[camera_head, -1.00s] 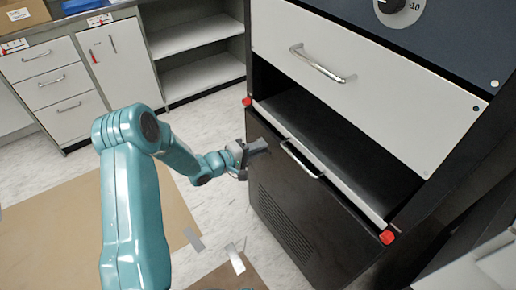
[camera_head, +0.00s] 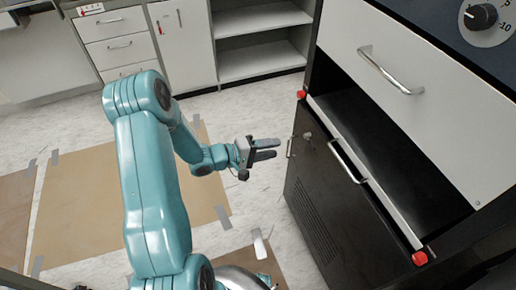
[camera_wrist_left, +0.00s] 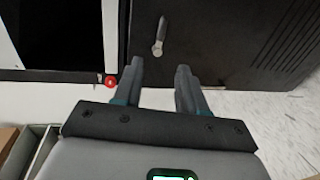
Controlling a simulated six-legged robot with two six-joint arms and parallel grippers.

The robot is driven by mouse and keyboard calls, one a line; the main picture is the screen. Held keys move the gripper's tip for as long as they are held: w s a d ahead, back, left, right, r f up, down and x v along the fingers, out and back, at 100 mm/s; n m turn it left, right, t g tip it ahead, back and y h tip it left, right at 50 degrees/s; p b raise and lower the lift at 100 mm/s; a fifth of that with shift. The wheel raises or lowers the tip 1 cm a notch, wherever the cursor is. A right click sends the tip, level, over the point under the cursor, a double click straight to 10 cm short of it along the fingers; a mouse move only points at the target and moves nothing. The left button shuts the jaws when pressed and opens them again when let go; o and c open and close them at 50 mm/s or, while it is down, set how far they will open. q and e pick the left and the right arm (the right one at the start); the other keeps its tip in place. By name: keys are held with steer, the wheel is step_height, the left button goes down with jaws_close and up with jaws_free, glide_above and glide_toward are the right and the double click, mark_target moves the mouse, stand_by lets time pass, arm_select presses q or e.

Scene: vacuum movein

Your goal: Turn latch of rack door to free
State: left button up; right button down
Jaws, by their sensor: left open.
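The black rack door (camera_head: 322,200) is at the right in the head view, with a slotted grille and a long metal handle (camera_head: 347,161). A small metallic latch (camera_head: 307,135) shows near its upper left corner. In the left wrist view the latch (camera_wrist_left: 159,35) is a short silver lever with a rounded end, ahead of my fingertips and between their lines. My left gripper (camera_head: 277,149) is open and empty, left of the door edge and apart from the latch. Its two fingers (camera_wrist_left: 159,68) point at the door. My right gripper is not in view.
Red knobs (camera_head: 301,94) (camera_head: 420,258) sit at both ends of the open slot above the door. A white drawer (camera_head: 400,85) is above it. White cabinets (camera_head: 183,45) stand at the back. Floor between them and the rack is clear, with taped brown sheets (camera_head: 90,205).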

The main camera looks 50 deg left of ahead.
arm_select(q)
steer(key=v, duration=0.4)
steer(key=shift+s, duration=0.1)
stand_by(0.3)
steer(key=w+d+f+m+g+y+p, duration=0.1)
steer(key=d+f+m+g+p, duration=0.15)
steer(key=d, duration=0.45)
steer(key=w+d+f+m+g+y+p, duration=0.1)
steer(key=d+f+m+g+p, duration=0.2)
steer(key=d, duration=0.5)
steer(key=s+d+f+m+g+p, duration=0.2)
steer(key=s+d+m+g+p, duration=0.3)
steer(key=s+d+g, duration=0.3)
steer(key=s+d+m, duration=0.1)
steer(key=s+d, duration=0.3)
steer(key=s, duration=0.3)
steer(key=shift+f+g, duration=0.35)
steer(key=shift+f, duration=0.05)
steer(key=shift+s, duration=0.1)
